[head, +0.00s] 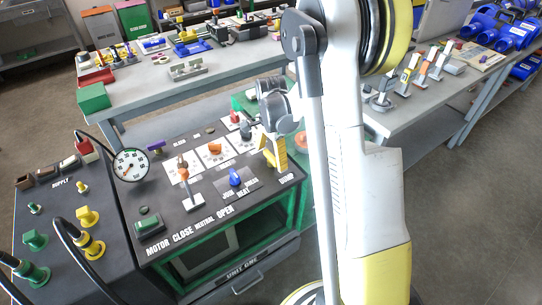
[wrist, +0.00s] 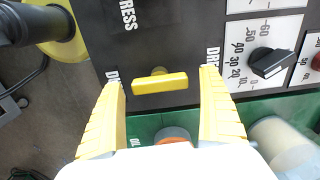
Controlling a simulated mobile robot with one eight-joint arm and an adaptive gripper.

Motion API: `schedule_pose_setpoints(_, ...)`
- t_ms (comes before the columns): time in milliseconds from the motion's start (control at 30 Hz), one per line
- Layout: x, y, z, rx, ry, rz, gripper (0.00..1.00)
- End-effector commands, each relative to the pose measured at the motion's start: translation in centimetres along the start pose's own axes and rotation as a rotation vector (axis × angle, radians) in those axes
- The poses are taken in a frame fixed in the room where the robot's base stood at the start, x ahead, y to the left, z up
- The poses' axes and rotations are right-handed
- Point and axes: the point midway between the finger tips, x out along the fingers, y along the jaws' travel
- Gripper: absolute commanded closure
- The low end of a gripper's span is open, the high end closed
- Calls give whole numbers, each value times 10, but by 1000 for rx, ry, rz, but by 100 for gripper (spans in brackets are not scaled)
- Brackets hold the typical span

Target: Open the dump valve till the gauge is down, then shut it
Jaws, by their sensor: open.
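My gripper (wrist: 161,80) is open in the wrist view, with one yellow finger on each side of a yellow bar handle (wrist: 160,86). The bar runs nearly level across the gap, its ends close to the fingers; I see no clear contact. Lettering beside it is partly hidden by the fingers. In the head view my gripper (head: 275,152) is over the right end of the dark control panel, just above the "DUMP" label (head: 287,178); the valve is hidden there. The round white gauge (head: 130,165) stands at the panel's left; its reading is too small to tell.
The panel holds an orange-topped lever (head: 187,188), a blue knob (head: 235,177) and a green motor switch (head: 149,223). A black knob (wrist: 270,62) with a printed scale is right of my gripper in the wrist view. A supply unit (head: 75,230) with hoses stands left.

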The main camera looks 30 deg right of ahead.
Motion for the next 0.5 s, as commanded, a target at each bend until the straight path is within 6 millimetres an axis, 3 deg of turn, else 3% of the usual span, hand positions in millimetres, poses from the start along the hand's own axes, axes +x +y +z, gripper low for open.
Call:
schedule_pose_setpoints(167, -13, 0, 0, 0, 0, 0, 11)
schedule_pose_setpoints(500, -86, 0, 0, 0, 0, 0, 11)
